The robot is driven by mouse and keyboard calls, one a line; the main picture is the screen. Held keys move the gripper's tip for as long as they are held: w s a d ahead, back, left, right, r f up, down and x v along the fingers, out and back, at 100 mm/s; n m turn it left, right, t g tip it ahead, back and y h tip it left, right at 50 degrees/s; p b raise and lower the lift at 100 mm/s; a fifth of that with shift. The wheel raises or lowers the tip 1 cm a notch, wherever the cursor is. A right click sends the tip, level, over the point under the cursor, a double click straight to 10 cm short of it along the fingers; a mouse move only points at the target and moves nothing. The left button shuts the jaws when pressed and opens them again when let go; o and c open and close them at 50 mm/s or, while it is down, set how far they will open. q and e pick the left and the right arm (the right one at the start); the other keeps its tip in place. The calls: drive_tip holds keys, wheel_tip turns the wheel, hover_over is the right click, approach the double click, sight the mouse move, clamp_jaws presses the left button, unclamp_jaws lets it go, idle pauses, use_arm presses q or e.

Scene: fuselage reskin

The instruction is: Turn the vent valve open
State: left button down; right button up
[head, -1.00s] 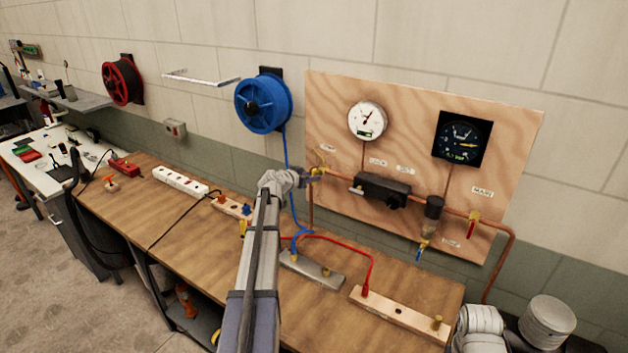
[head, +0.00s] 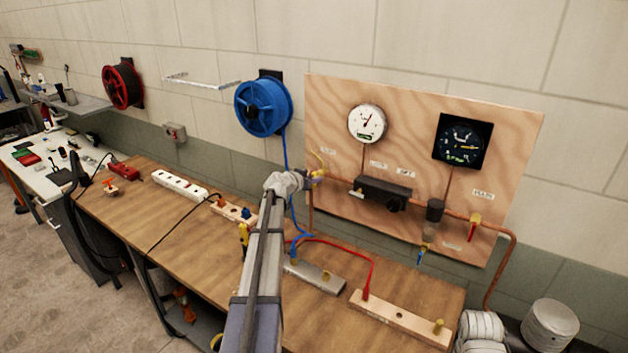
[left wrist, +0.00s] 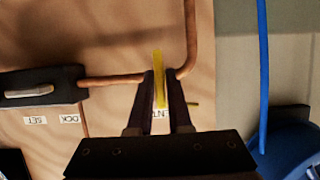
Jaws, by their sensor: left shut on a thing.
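The vent valve's yellow handle (left wrist: 158,80) is between the fingertips of my left gripper (left wrist: 160,98) in the left wrist view. The fingers are shut on it, and it stands in line with them. Part of a white label shows behind the fingers. In the head view the handle (head: 319,161) is at the left end of the copper pipe on the plywood panel, at the tip of my left gripper (head: 312,176). The gripper hides most of the valve body. My right gripper is not in view.
The plywood panel (head: 410,120) carries a white gauge (head: 367,123), a dark gauge (head: 461,142), a black block (head: 384,192) and a red-handled valve (head: 472,231). A blue hose reel (head: 263,107) hangs to the left. Hoses and blocks lie on the wooden bench (head: 190,233) below.

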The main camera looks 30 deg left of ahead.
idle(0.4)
use_arm(q)
drive_tip(key=n+h, duration=0.1)
drive_tip(key=n+h+b, duration=0.1)
drive_tip(key=n, duration=0.1)
drive_tip(key=shift+a+f, duration=0.15)
drive_tip(key=shift+a, duration=0.05)
drive_tip(key=n+h+b, duration=0.1)
drive_tip(key=n, duration=0.1)
drive_tip(key=shift+f+n+t+h+b, duration=0.15)
drive_tip(key=shift+n+t+h+b, duration=0.15)
drive_tip(key=shift+n+h+b, duration=0.1)
drive_tip(key=shift+a+f+n+t+h+b, duration=0.1)
drive_tip(key=shift+n+t+h+b, duration=0.6)
drive_tip(key=shift+n+b, duration=1.05)
drive_tip(key=shift+n+t+h+b, duration=0.5)
drive_tip(key=shift+n+h+b, duration=0.3)
drive_tip(key=shift+n+b, duration=0.95)
drive_tip(key=shift+n, duration=0.5)
drive_tip(key=c, duration=0.9)
unclamp_jaws()
drive_tip(key=shift+p, duration=0.3)
